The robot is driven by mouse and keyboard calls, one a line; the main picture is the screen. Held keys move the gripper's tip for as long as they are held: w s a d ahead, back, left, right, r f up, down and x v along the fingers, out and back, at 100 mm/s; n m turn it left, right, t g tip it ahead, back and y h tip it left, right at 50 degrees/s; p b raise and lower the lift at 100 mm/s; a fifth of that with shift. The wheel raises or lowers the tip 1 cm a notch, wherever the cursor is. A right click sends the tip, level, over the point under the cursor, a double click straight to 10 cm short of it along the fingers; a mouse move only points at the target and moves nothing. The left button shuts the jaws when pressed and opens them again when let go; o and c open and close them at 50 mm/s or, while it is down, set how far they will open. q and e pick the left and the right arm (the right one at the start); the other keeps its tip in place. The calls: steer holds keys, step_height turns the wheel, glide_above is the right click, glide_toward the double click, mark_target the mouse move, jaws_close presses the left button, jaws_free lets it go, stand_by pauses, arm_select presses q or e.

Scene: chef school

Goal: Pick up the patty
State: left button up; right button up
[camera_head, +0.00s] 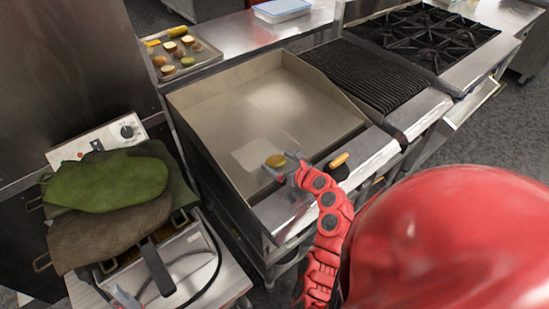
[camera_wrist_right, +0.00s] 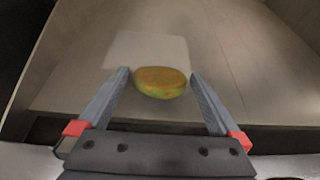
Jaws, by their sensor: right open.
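The patty (camera_head: 275,160) is a small, round, yellow-brown disc on the flat griddle (camera_head: 225,108), near its front edge. In the right wrist view the patty (camera_wrist_right: 160,82) shows brown on top with a yellow-green side. My right gripper (camera_head: 287,168) reaches in from the front over the griddle's edge. It is open, and in the wrist view its two fingers (camera_wrist_right: 158,74) stand on either side of the patty, with gaps visible. A small grey and reddish part at the bottom left of the head view may be my left gripper (camera_head: 124,298); its fingers are unclear.
A tray (camera_head: 212,56) with several food pieces stands behind the griddle. A ribbed grill (camera_head: 365,75) and burners (camera_head: 425,35) lie to the right. Green and brown mitt-like cloths (camera_head: 105,182) cover the appliance at left. The griddle's middle is clear.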

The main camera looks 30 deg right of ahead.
steer(key=shift+x, duration=1.45)
steer(key=c, duration=1.4)
steer(key=shift+r, duration=0.1)
